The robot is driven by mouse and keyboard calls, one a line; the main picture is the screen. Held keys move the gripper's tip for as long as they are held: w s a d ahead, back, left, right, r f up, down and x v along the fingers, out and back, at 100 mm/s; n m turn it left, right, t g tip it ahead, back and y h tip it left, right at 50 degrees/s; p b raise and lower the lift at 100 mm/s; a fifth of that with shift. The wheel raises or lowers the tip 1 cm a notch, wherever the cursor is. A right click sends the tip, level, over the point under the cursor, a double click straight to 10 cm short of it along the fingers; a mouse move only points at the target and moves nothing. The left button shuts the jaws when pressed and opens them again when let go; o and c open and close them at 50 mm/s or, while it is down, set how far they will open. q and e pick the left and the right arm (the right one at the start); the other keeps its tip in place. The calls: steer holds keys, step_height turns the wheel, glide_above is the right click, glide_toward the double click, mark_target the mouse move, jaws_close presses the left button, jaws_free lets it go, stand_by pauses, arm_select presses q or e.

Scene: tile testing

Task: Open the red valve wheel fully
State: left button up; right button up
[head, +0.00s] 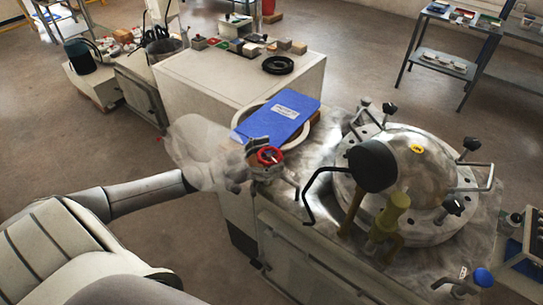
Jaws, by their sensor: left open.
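The small red valve wheel (270,155) sits near the middle of the head view, at the left edge of the bench that carries the domed metal vessel. My left gripper (252,160) comes in from the left and is right at the wheel, on its left side. The gripper is open. I cannot tell whether its fingers touch the rim. The fingers and the metal parts around the wheel overlap, so part of the valve body is hidden. My right gripper is not in view.
A blue folder (278,117) lies just behind the wheel. The domed vessel (415,170) with several black-knobbed clamps stands to the right. Crumpled clear plastic (198,140) surrounds the gripper's wrist area. A white cabinet (215,85) with a black ring (278,65) stands behind.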

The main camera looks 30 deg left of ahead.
arm_select(q)
steer(key=shift+w+d, duration=0.15)
steer(key=c, duration=1)
steer(key=shift+r+n+y+p, duration=0.15)
steer(key=shift+n+y+p, duration=0.2)
steer(key=shift+p, duration=0.4)
steer(key=n+t+y+p, duration=0.2)
steer(key=n+y+p, duration=0.1)
steer(key=y+p, duration=0.1)
steer(key=shift+r+p, duration=0.1)
steer(key=shift+p, duration=0.3)
steer(key=n+t+y+p, duration=0.1)
steer(key=y+p, duration=0.1)
steer(key=y, duration=0.1)
steer(key=shift+n, duration=0.35)
steer(key=shift+f+n+y+p, duration=0.25)
steer(key=shift+n+y+p, duration=0.6)
steer(key=shift+y, duration=0.8)
steer(key=shift+a+n+y, duration=0.2)
steer(key=shift+n+y, duration=0.1)
steer(key=shift+n, duration=0.05)
steer(key=o, duration=1)
